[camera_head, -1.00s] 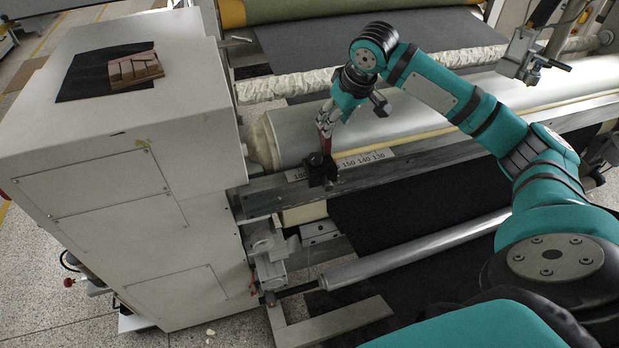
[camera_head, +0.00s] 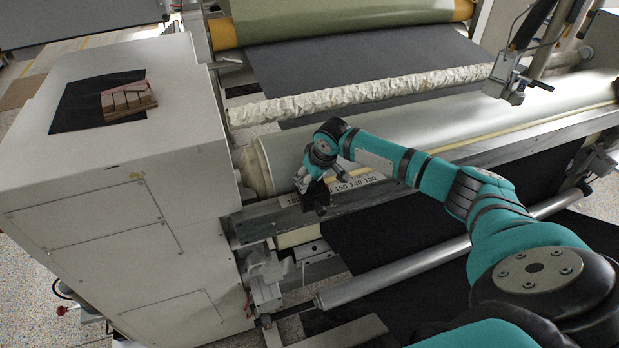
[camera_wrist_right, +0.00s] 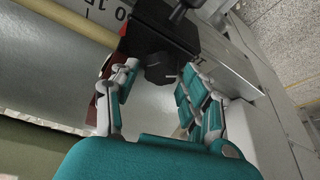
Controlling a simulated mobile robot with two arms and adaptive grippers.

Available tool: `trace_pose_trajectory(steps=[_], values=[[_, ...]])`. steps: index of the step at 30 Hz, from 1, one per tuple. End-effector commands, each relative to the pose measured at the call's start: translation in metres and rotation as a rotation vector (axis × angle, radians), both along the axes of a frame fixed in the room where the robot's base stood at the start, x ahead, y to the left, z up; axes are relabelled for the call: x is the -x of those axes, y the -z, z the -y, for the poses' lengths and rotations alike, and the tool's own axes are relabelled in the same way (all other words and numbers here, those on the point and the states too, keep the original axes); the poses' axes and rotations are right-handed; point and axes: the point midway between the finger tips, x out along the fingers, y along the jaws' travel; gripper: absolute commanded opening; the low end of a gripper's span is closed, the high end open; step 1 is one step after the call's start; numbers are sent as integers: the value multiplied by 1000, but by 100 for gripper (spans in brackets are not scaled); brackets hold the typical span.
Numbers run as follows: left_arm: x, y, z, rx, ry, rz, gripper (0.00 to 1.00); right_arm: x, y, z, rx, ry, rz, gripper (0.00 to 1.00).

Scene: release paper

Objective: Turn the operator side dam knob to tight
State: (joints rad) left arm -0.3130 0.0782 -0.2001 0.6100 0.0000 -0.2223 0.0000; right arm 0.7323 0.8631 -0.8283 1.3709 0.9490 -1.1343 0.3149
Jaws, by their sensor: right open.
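The side dam is a black block (camera_head: 316,196) on the metal rail at the near end of the pale roller. In the right wrist view the black block (camera_wrist_right: 165,38) carries a dark round knob (camera_wrist_right: 160,72) facing the gripper. My right gripper (camera_wrist_right: 157,82) is open, with one finger on each side of the knob. I cannot tell whether the fingers touch it. In the head view the right gripper (camera_head: 303,181) is right above the dam and partly hides it, and the knob cannot be made out there. My left gripper is not in view.
A large white machine cabinet (camera_head: 95,170) stands to the left, with a wooden block (camera_head: 128,101) on top. The pale roller (camera_head: 400,120) and a number scale (camera_head: 355,183) run beside the dam. A metal bar (camera_head: 400,278) lies in front, over black sheet.

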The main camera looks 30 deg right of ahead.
Motion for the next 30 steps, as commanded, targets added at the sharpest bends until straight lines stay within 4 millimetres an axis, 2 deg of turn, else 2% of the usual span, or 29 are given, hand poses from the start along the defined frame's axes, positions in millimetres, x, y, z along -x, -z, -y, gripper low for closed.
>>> trace_pose_trajectory(steps=[6,12,21,30], values=[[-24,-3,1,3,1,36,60,-3,8,0,2,-1,0,46],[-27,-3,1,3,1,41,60,-3,8,0,2,-1,0,45],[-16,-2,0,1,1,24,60,-3,8,0,1,-1,1,6],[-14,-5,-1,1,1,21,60,-3,7,1,-2,-103,-2,5]])
